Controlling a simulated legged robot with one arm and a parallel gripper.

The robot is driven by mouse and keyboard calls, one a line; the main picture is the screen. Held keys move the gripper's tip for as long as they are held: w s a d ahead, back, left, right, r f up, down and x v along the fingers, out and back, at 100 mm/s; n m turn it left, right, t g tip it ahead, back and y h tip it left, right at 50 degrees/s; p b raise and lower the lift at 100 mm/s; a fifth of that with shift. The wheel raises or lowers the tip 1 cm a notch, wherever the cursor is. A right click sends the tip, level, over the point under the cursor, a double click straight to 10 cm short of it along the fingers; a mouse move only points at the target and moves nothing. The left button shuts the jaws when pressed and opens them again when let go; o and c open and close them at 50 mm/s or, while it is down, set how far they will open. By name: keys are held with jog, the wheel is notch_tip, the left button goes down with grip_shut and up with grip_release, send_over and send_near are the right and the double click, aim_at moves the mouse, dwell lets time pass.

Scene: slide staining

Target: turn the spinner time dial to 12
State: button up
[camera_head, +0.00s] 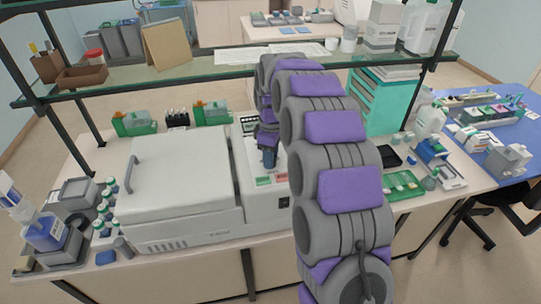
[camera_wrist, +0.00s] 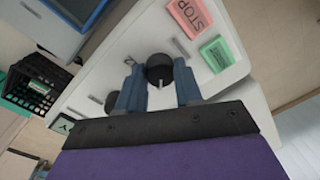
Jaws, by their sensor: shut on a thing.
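The spinner is a large white machine with a closed lid (camera_head: 175,170) on the bench. Its sloped control panel (camera_head: 252,165) is at the right end. In the wrist view, a round black dial (camera_wrist: 159,68) with a short pale pointer mark sits between the two blue fingers of my gripper (camera_wrist: 160,84). The fingers are shut on this dial from both sides. A second dark dial (camera_wrist: 113,103) shows partly behind the left finger. The numbers around the dials are too small to read. In the head view, my arm hides part of the panel, and my gripper (camera_head: 268,158) is over it.
On the panel are a red STOP button (camera_wrist: 190,14) and a green button (camera_wrist: 216,54), close to the right finger. A glass shelf (camera_head: 215,72) crosses above the bench behind the spinner. Small bottles (camera_head: 104,212) stand left, green trays (camera_head: 402,185) right.

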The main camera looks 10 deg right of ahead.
jog(key=m+p, duration=0.2)
jog(key=m, duration=0.2)
jog(key=shift+r, duration=0.15)
jog(key=m+p, duration=0.2)
jog(key=m, duration=0.3)
jog(key=shift+m+t+p, duration=0.3)
jog(key=shift+m+p, duration=0.05)
jog(key=shift+m, duration=0.05)
jog(key=m+p, duration=0.1)
jog(key=m, duration=0.3)
jog(key=shift+m+p, duration=1.15)
jog(key=shift+m, duration=1.65)
jog(key=o, duration=1)
